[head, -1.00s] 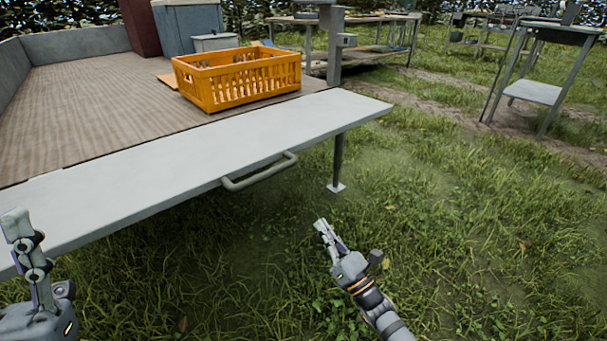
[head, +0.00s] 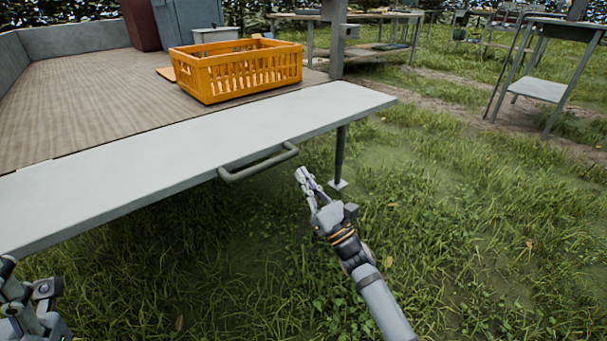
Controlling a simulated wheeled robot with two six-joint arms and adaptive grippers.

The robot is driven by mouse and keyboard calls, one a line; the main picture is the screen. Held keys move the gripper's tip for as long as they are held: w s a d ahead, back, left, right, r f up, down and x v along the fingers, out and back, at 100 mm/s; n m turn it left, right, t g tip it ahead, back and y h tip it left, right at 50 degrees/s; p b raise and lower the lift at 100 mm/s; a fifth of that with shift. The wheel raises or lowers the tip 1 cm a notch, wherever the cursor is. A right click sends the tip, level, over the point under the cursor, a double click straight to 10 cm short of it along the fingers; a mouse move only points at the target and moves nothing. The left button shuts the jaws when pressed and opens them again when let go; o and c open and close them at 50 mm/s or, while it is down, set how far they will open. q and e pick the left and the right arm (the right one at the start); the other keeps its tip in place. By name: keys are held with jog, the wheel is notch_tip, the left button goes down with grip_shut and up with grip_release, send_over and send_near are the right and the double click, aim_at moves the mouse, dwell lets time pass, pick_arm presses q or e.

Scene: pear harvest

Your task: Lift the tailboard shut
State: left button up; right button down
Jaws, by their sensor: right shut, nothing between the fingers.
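The tailboard (head: 190,153) is a long pale grey panel lying flat, folded down level with the wooden trailer bed (head: 85,107). A grey-green bar handle (head: 258,165) sticks out from its outer edge. My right gripper (head: 301,174) is shut and empty, just right of the handle's right end and apart from it in the picture, over the grass. My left gripper (head: 12,285) is at the bottom left corner, partly cut off by the frame, near the tailboard's near end; its fingers do not show clearly.
An orange crate (head: 240,77) stands on the bed close to the tailboard's inner edge. Grey and dark red boxes (head: 187,22) stand behind it. A thin support leg (head: 340,160) stands under the tailboard's far end. Grass to the right is open, with a stand (head: 540,88) farther off.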

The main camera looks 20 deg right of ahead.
aim_at(298, 152)
jog(key=shift+w+r, duration=0.2)
jog(key=shift+r, duration=1.05)
jog(key=shift+r+p, duration=0.15)
jog(key=shift+p, duration=0.2)
jog(key=shift+r+p, duration=0.45)
jog(key=shift+p, duration=0.4)
jog(key=shift+r+g+p, duration=0.4)
jog(key=shift+r+p, duration=0.35)
jog(key=shift+p, duration=0.55)
